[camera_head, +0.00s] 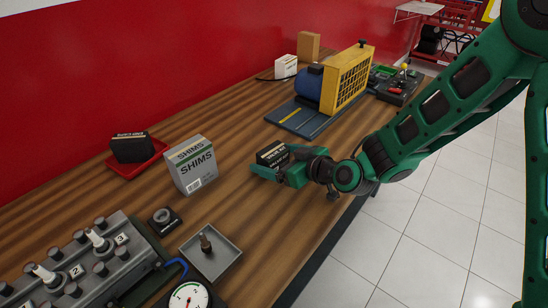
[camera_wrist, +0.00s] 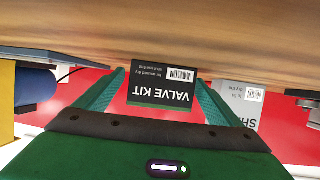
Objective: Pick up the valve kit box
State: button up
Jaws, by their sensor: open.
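The valve kit box (camera_head: 271,153) is a small black box with white lettering on the wooden workbench, partly hidden by my gripper in the head view. In the wrist view the valve kit box (camera_wrist: 160,84) shows upside down with "VALVE KIT" and a barcode label. My gripper (camera_head: 273,172) is low over the bench at the box. In the wrist view the two green fingers of my gripper (camera_wrist: 160,88) are spread, one on each side of the box. Small gaps seem to show beside it; I cannot tell whether either finger touches it.
A white and grey SHIMS box (camera_head: 195,168) stands to the left. Behind it a black box (camera_head: 131,147) sits in a red tray (camera_head: 154,160). A grey tray (camera_head: 225,262) lies in front. A blue and yellow machine (camera_head: 348,78) stands behind the gripper. Bare bench (camera_head: 240,125) lies between.

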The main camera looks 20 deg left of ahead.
jog(key=shift+w+a+f, duration=0.15)
jog(key=shift+a, duration=0.1)
jog(key=shift+c, duration=0.4)
jog(key=c, duration=1.1)
